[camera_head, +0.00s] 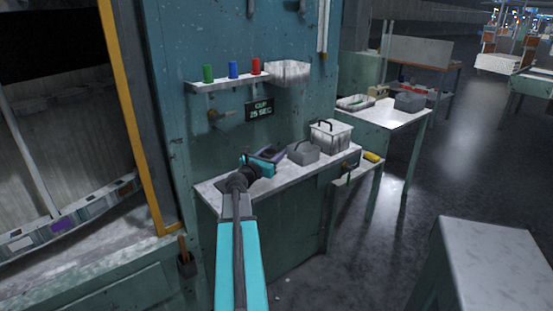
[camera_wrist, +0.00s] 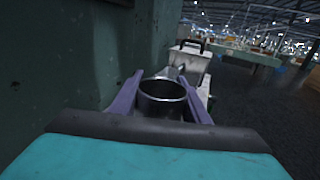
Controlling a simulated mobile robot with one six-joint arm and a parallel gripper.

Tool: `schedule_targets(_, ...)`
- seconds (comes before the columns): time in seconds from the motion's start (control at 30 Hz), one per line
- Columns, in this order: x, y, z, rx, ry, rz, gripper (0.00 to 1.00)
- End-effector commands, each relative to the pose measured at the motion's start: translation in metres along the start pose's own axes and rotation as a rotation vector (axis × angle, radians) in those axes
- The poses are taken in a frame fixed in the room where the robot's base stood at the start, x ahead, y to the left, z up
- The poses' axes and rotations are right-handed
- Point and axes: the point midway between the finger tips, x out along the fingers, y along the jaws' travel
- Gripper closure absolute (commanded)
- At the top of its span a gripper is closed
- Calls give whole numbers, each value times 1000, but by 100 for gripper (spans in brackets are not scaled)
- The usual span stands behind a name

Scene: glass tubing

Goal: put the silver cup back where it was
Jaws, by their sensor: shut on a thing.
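The silver cup (camera_wrist: 163,90) shows in the wrist view between the two purple-grey fingers of my gripper (camera_wrist: 160,98). Its round mouth faces up toward the camera, and its inside looks dark and empty. My gripper is shut on it. In the head view my gripper (camera_head: 270,156) is over the left part of the narrow grey worktop (camera_head: 222,181) against the teal machine. The cup is hidden there by my wrist and fingers. I cannot tell whether the cup touches the worktop.
A grey box (camera_head: 303,153) and a white handled container (camera_head: 330,136) stand right of my gripper. Above hang a shelf (camera_head: 222,85) with green, blue and red cups, a white bin (camera_head: 288,73) and a sign (camera_head: 260,109) reading "CUP 25 SEC". A side table (camera_head: 392,114) stands further right.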

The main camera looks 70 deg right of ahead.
Motion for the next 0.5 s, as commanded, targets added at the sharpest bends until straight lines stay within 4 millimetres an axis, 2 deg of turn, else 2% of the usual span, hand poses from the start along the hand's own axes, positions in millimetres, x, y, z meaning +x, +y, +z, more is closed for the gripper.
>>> schedule_targets(0.1,7,1,0,0,0,0,86)
schedule_targets(0.5,9,1,0,0,-1,0,86)
